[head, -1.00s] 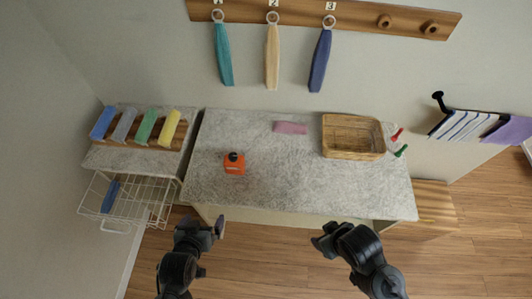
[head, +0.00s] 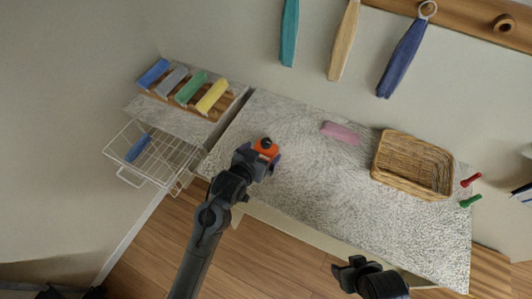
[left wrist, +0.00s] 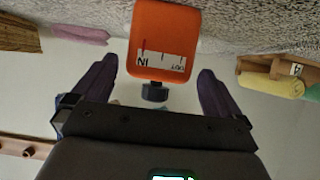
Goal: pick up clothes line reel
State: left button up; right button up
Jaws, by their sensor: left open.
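The clothes line reel is an orange block with a black knob (head: 267,149), on the grey speckled table. My left gripper (head: 262,159) is open at the reel, and the arm covers part of it. In the left wrist view the reel (left wrist: 164,40) appears upside down, with a white label and its black knob between the two spread fingers. Neither finger visibly touches it. My right gripper (head: 346,268) is off the table's front edge, away from the reel; its jaws are too small to judge.
A pink cloth (head: 340,132) and a wicker basket (head: 412,190) stand on the table to the right of the reel. Rolled towels (head: 188,85) lie on a shelf at left, above a wire basket (head: 158,160). The table front is clear.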

pick_arm(q)
jog(key=shift+x, duration=2.75)
jog(key=c, duration=0.9)
jog(key=shift+c, duration=0.2)
